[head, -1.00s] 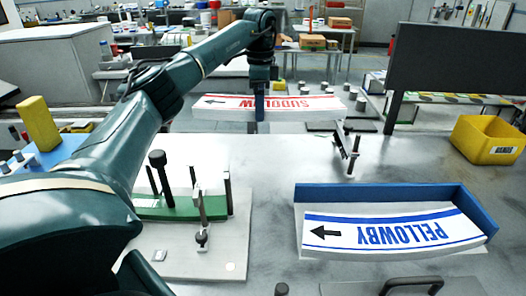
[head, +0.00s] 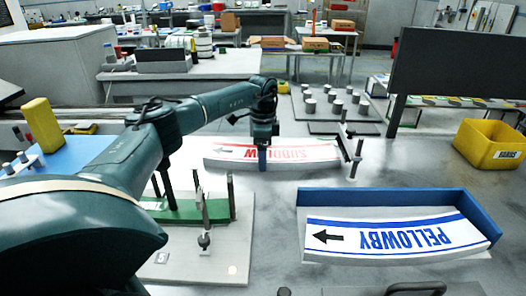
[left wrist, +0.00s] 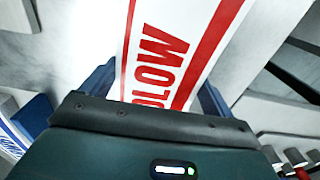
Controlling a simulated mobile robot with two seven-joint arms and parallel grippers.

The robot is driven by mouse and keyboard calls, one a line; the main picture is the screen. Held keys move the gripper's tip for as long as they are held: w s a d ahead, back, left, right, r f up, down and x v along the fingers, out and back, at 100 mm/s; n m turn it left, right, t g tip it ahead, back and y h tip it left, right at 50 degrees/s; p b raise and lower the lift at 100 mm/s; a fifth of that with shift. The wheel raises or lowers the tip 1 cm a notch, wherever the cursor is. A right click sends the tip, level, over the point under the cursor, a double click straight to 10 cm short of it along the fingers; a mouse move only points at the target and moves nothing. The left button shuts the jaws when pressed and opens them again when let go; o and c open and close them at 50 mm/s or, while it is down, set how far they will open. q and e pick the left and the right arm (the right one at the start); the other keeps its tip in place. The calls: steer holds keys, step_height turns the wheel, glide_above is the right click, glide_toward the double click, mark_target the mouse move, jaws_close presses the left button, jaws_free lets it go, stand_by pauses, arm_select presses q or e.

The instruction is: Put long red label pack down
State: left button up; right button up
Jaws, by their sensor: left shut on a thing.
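My left gripper (head: 262,156) is shut on the pack's near-middle part. In the left wrist view the pack (left wrist: 172,45) runs between the two blue fingers (left wrist: 155,92). My right gripper is not in view.
A blue-walled tray (head: 385,197) holds a white pack with blue bands at the front right. A plate with a green fixture (head: 190,212) and dark posts stands front left. A yellow bin (head: 488,146) is at the right. Bare table lies between the plate and tray.

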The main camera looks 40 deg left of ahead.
arm_select(q)
steer(key=shift+r, duration=0.1)
steer(key=o, duration=1.2)
step_height(320, 180, up, 12)
